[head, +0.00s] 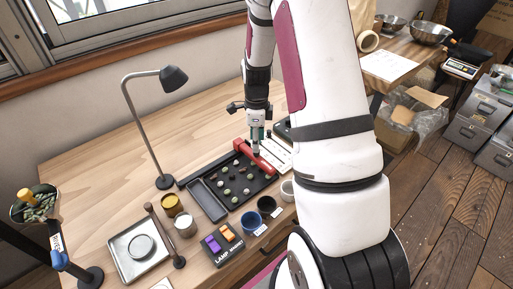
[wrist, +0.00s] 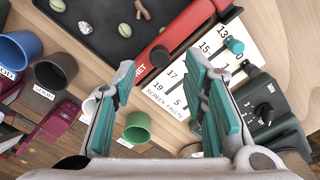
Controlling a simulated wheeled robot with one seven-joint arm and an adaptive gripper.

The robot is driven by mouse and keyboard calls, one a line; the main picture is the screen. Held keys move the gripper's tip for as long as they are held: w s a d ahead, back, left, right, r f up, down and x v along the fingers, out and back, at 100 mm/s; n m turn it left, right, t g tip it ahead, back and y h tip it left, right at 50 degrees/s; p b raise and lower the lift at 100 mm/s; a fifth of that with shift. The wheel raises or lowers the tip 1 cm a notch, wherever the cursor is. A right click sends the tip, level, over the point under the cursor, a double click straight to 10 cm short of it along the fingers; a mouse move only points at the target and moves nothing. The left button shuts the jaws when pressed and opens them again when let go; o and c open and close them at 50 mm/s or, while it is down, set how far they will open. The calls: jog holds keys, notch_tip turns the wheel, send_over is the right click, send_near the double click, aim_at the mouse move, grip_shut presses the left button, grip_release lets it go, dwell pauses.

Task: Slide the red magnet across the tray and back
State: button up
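The red magnet (head: 257,158) is a long bar lying along the right side of the black tray (head: 212,180). In the wrist view the magnet (wrist: 182,32) runs up and away from between my fingertips, with part of a white label and a dark round spot near its close end. The tray (wrist: 100,28) holds several pale and greenish beans and a small branched piece. My gripper (head: 257,146) is above the magnet in the head view. In the wrist view my gripper (wrist: 160,62) is open, its teal fingers wide apart with nothing clasped. Their height above the magnet is hard to tell.
Blue (head: 249,221) and dark cups (head: 266,205) stand in front of the tray. A lamp (head: 150,130) stands behind left.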

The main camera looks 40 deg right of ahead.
aim_at(254, 155)
jog(key=shift+f, duration=2.05)
jog(key=shift+c, duration=0.4)
grip_shut()
